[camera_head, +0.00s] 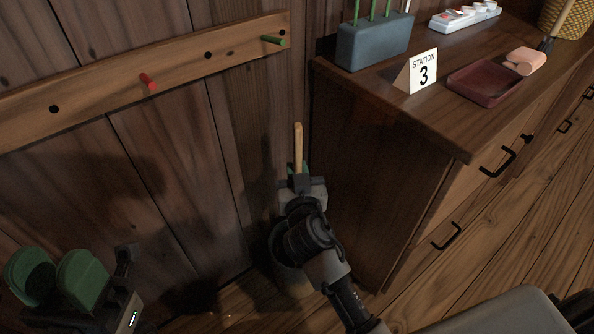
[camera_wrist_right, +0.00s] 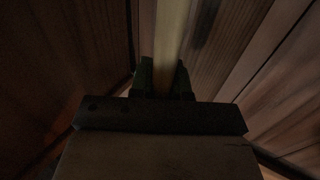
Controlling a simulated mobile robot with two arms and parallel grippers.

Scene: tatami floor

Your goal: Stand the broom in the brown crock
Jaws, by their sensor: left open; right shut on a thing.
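The broom's pale wooden handle (camera_head: 298,139) stands nearly upright near the corner between the plank wall and the cabinet. My right gripper (camera_head: 298,172) is shut on it, and the handle's top sticks up above the fingers. In the right wrist view the handle (camera_wrist_right: 174,35) runs between the green fingers (camera_wrist_right: 166,78). The broom's lower end is hidden behind my right arm. A dim rounded shape (camera_head: 291,282) shows partly behind that arm near the floor; I cannot tell whether it is the brown crock. My left gripper (camera_head: 56,277) is open and empty at the lower left.
A wooden cabinet (camera_head: 365,190) stands close to the right of my right arm. A peg rail (camera_head: 185,68) with red and green pegs crosses the wall.

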